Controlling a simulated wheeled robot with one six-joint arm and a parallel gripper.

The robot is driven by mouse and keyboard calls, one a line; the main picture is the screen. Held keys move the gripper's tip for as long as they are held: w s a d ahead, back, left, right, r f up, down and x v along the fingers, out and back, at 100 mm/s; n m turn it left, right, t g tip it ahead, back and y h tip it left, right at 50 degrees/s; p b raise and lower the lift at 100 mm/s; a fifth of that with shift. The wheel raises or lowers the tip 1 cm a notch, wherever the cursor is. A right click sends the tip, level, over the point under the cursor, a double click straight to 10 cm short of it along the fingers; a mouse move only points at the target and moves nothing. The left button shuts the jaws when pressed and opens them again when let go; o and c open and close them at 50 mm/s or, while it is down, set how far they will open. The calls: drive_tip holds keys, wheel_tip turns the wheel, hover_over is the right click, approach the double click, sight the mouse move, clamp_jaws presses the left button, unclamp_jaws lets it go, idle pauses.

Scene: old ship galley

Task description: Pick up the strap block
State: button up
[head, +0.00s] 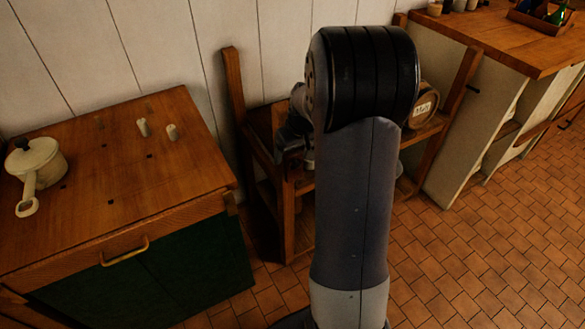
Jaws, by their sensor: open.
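My arm fills the middle of the head view. My gripper (290,151) is a dark shape to the left of the big black arm joint, over the wooden rack (287,205). Its fingers are small, dark and partly hidden; it is open and I see nothing held in it. I cannot make out a strap block for sure. Part of the rack is hidden behind my arm.
A small labelled barrel (425,106) sits in the rack, right of my arm. A wooden-topped cabinet (95,170) at left carries a cream saucepan (36,160) and two small pale pegs (143,127). A counter (490,38) stands at right. The tiled floor (490,250) at lower right is clear.

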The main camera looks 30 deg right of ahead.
sight(295, 157)
drive_tip(key=x, duration=0.5)
drive_tip(key=shift+s+d+f+b, duration=0.2)
drive_tip(key=shift+s+f+b, duration=0.05)
drive_tip(key=shift+b, duration=0.05)
drive_tip(key=c, duration=1.1)
